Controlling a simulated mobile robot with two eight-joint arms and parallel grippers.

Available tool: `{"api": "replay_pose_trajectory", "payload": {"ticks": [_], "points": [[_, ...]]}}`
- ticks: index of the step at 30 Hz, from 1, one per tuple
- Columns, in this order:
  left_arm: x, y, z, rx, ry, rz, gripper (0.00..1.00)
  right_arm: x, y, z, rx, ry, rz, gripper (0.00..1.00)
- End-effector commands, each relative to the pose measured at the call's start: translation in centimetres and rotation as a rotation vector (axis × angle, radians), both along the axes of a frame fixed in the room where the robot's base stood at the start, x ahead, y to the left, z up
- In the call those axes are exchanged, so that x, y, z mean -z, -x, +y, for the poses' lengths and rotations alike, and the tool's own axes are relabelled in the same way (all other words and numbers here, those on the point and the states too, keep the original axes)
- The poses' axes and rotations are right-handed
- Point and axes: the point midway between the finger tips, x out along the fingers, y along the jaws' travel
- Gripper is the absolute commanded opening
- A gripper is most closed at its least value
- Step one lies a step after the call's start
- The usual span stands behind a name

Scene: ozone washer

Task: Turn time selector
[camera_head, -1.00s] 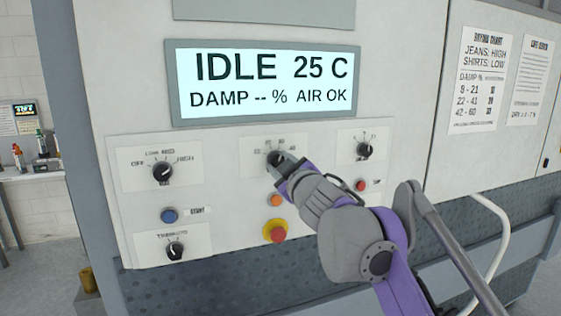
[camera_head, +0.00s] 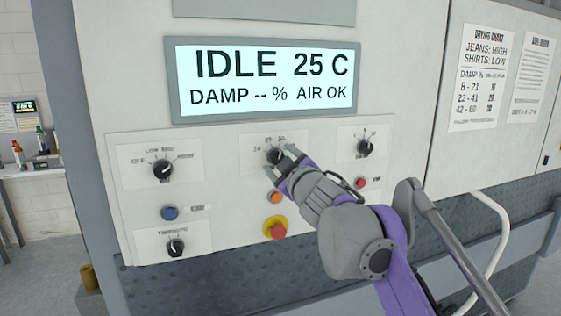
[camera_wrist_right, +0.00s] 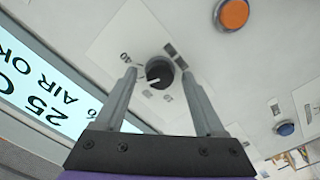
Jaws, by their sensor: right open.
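The time selector is the black knob (camera_head: 275,156) in the middle of the panel's upper row, on a white plate with numbers around it. It also shows in the right wrist view (camera_wrist_right: 160,73), its white pointer mark toward the left of that picture. My right gripper (camera_head: 282,160) is at this knob. In the right wrist view its two fingers (camera_wrist_right: 163,78) are spread, one on each side of the knob, with visible gaps, so it is not gripped. My left gripper is not in view.
Other knobs sit left (camera_head: 163,170), right (camera_head: 365,148) and lower left (camera_head: 175,247). An orange button (camera_head: 275,198) and a red emergency button (camera_head: 277,229) are below the selector. A blue button (camera_head: 169,213) is left. The display (camera_head: 265,80) above reads IDLE 25 C.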

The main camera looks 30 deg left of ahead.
Motion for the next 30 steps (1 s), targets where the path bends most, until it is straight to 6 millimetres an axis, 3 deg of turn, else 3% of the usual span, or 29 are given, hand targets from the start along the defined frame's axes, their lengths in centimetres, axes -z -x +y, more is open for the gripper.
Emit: {"api": "replay_pose_trajectory", "payload": {"ticks": [8,21,30], "points": [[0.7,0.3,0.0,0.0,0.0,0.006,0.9,0.2,0.9,-1.1,0.0,0.0,0.002,0.72],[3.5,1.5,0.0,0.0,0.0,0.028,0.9,0.4,6.0,-6.9,0.001,0.0,0.001,0.72],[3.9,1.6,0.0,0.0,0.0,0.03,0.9,0.1,7.1,-8.2,0.0,0.0,0.0,0.72]]}}
